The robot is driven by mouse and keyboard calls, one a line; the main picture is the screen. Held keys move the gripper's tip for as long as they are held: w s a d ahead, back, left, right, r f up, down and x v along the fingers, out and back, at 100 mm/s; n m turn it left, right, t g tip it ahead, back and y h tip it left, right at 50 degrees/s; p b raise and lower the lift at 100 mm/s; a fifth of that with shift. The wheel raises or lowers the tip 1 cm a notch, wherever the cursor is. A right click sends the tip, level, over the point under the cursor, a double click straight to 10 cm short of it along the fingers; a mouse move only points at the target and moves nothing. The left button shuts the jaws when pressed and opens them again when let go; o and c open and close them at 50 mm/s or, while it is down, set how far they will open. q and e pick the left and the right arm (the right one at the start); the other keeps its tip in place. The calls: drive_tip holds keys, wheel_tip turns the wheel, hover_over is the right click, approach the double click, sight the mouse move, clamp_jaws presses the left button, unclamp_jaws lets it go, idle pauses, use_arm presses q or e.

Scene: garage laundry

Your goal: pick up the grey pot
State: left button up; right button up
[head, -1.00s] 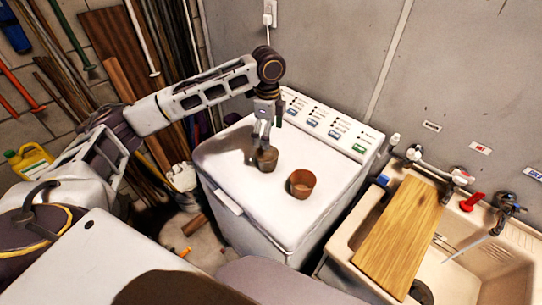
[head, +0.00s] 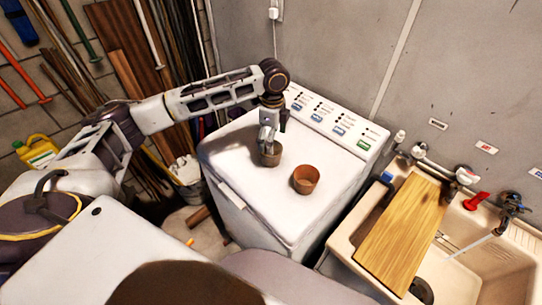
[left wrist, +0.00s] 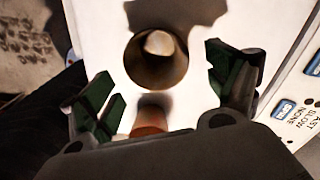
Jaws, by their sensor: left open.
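The grey pot (head: 270,155) stands upright on the white top of the washing machine (head: 250,190). My left gripper (head: 268,143) is directly above it, pointing down, with its fingertips close to the rim in the head view. In the left wrist view the grey pot (left wrist: 157,75) shows from above, its round opening ahead of the spread green-padded fingers of my left gripper (left wrist: 165,85). The gripper is open and empty. Whether a finger touches the pot cannot be told. My right gripper is not in view.
A terracotta pot (head: 306,179) stands close by, to the right and front of the grey one. It is partly hidden in the left wrist view (left wrist: 150,118). The control panel (head: 335,122) rises behind. A sink (head: 470,265) with a wooden board (head: 400,235) is at right.

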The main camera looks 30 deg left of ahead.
use_arm(q)
drive_tip(key=shift+f, duration=1.8)
drive_tip(key=shift+s+a+f+p, duration=0.15)
drive_tip(key=shift+f+p, duration=0.2)
drive_tip(key=shift+f, duration=0.95)
drive_tip(key=shift+s+f+p, duration=0.1)
drive_tip(key=shift+f+p, duration=0.2)
drive_tip(key=shift+f, duration=1)
drive_tip(key=c, duration=0.9)
